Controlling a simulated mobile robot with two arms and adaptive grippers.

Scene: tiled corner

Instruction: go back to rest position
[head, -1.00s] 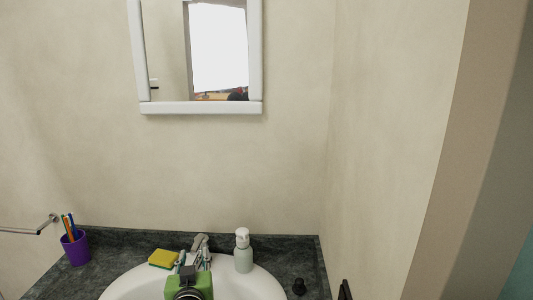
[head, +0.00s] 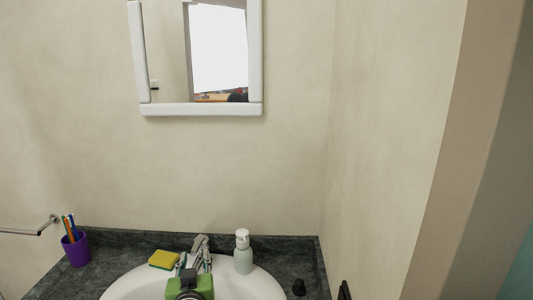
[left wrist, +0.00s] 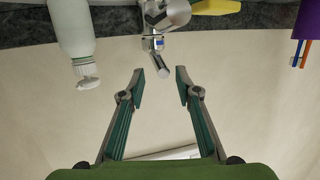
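My left gripper (head: 194,259) shows at the bottom of the head view, above the white sink, with its green body lowest. In the left wrist view my left gripper (left wrist: 160,84) has its two fingers spread, with nothing between them. The silver faucet (left wrist: 166,14) is beyond the fingertips there, and it shows behind the gripper in the head view (head: 200,243). My right gripper is not seen in either view.
A soap dispenser (head: 243,253) stands right of the faucet, a yellow-green sponge (head: 164,259) left of it. A purple cup (head: 76,249) holds toothbrushes. The sink (head: 258,285) sits in a dark counter. A mirror (head: 200,109) hangs above; a wall (head: 390,130) bounds the right.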

